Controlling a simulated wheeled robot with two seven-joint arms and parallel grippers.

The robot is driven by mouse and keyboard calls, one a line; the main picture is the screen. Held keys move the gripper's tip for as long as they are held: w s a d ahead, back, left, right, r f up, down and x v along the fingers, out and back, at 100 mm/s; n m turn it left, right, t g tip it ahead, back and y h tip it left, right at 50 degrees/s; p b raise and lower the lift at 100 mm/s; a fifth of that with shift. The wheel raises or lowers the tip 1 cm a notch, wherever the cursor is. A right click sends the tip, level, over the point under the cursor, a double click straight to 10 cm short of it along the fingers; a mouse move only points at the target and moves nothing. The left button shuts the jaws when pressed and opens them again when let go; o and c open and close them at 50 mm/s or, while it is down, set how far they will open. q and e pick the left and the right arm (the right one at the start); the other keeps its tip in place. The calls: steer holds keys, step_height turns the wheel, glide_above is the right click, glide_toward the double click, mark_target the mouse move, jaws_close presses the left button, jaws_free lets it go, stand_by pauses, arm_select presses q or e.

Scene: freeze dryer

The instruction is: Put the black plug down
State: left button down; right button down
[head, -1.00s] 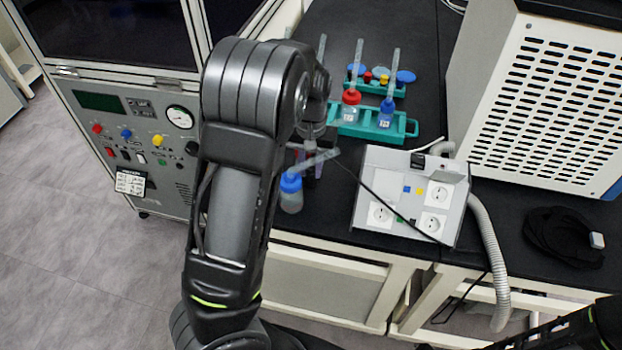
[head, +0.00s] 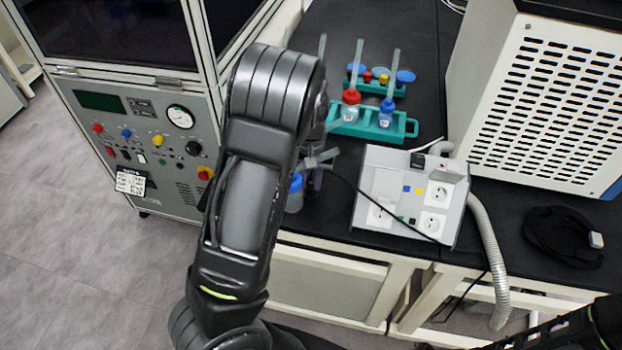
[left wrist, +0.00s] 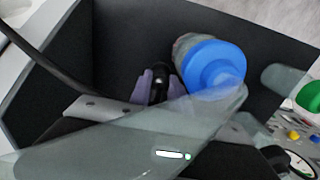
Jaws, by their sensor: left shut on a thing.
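The black plug (left wrist: 160,82) shows in the left wrist view between the pale purple fingertips of my left gripper (left wrist: 158,88), which is shut on it. Black bench surface lies behind it; I cannot tell whether the plug touches it. In the head view my left gripper (head: 318,178) is at the bench's front edge, left of the grey socket box, mostly hidden by my arm. The plug is too small to make out there. Its black cable (head: 385,210) runs right across the socket box (head: 400,178). My right gripper is not in view.
A blue-capped bottle (head: 295,192) is close beside my left gripper; its blue cap (left wrist: 215,70) is right of the plug in the wrist view. A green rack (head: 345,128) with red and blue bottles stands behind. A vented white machine (head: 550,105) is at right.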

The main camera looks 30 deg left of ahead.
mark_target(311, 180)
arm_select(q)
steer(key=shift+f, duration=0.1)
steer(key=c, duration=1.2)
jaws_free()
steer(key=shift+r, duration=0.2)
step_height(311, 180, up, 12)
steer(key=shift+b, duration=0.3)
steer(key=shift+f, duration=0.1)
